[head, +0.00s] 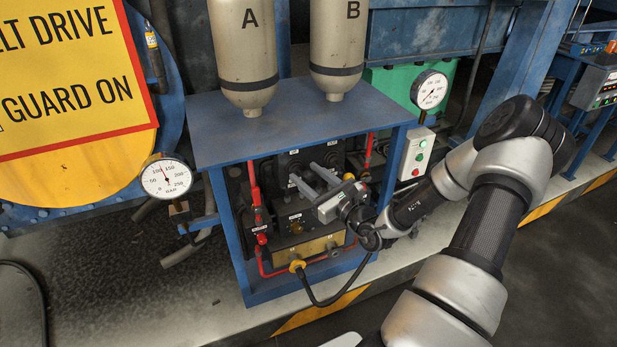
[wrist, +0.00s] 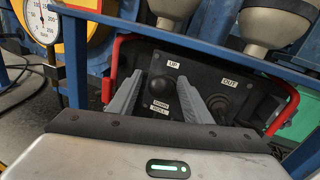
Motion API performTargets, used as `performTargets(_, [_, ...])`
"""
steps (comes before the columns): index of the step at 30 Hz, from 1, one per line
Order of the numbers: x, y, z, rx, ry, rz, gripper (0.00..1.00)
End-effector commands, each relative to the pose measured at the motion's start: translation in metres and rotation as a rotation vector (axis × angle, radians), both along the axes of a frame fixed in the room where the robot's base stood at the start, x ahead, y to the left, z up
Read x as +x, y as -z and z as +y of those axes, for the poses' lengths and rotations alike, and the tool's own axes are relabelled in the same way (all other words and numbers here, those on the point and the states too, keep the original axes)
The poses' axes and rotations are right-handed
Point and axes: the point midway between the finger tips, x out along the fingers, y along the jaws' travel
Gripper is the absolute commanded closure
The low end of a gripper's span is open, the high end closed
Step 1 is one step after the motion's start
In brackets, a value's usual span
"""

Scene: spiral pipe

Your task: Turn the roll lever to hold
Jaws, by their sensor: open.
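The roll lever (wrist: 169,87) shows in the wrist view as a dark round knob on a black panel. A label reading UP is above it, and labels reading DOWN and ROLL are below it. My gripper (wrist: 160,80) is open, with one grey finger on each side of the knob. I cannot tell whether either finger touches it. A second dark lever (wrist: 219,103) stands to the right, beyond the right finger, below a label reading OUT. In the head view my gripper (head: 308,176) reaches into the blue frame, and its fingers hide most of the roll lever.
A blue frame (head: 285,130) surrounds the panel, with its top plate above my gripper. Bottles A (head: 243,50) and B (head: 339,45) hang over it. Red tubing flanks the panel. A gauge (head: 167,177) stands at left, another (head: 430,91) at right.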

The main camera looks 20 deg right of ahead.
Motion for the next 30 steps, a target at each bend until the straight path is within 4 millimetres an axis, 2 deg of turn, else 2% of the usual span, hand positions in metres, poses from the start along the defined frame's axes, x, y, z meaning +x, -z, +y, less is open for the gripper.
performTargets(7, [0.001,0.0,0.0,0.0,0.0,0.0,0.55])
performTargets(8, [0.001,0.0,0.0,0.0,0.0,0.0,0.58])
performTargets(15, [0.001,0.0,0.0,0.0,0.0,0.0,0.99])
performTargets(20, [0.001,0.001,0.0,0.0,0.0,-0.003,1.0])
performTargets(30, [-0.006,0.034,0.001,-0.005,-0.002,-0.231,1.0])
